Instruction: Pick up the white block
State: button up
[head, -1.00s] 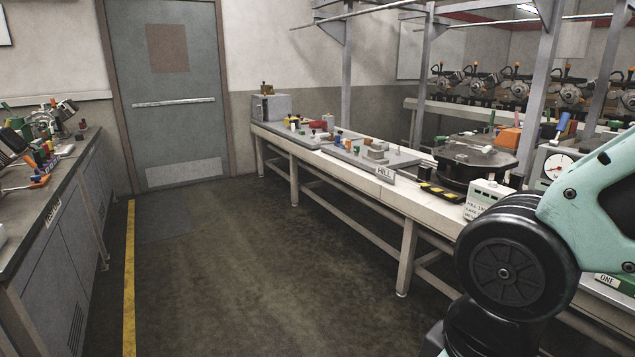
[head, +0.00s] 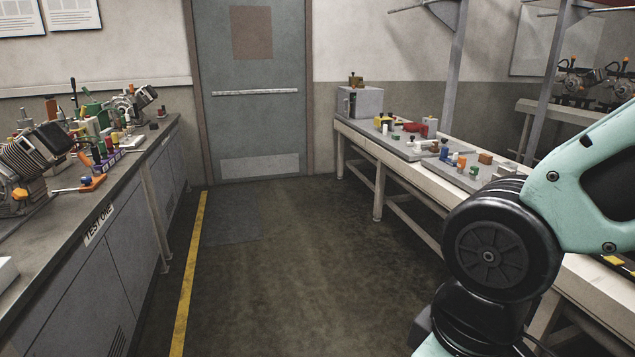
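Several small pale pieces are in view, and I cannot tell for sure which is the white block. One small white piece (head: 385,129) stands on the far grey board of the right bench. Another pale piece (head: 455,158) stands among coloured blocks on the nearer grey board (head: 420,157). A white box-like object (head: 6,271) is cut off by the left picture edge, on the left bench. My arm fills the lower right and covers part of the right bench. My gripper is out of view.
The left bench (head: 95,200) carries motors (head: 35,160) and coloured parts. The right bench (head: 375,155) runs toward a closed grey door (head: 255,110). The floor (head: 300,270) between them is clear, with a yellow line (head: 190,275) near the left bench.

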aim_at(415, 151)
jog(key=i+u, duration=0.15)
jog(key=i, duration=1.8)
jog(key=i+l+z, duration=0.15)
jog(key=i+z, duration=0.15)
jog(key=i, duration=0.25)
jog(key=i+z, duration=0.35)
jog(key=i, duration=0.15)
jog(key=i+j+z, duration=0.1)
jog(key=i+z, duration=0.2)
jog(key=i, duration=0.25)
jog(key=i+j+z, duration=0.35)
jog(key=i, duration=0.15)
jog(key=l, duration=0.1)
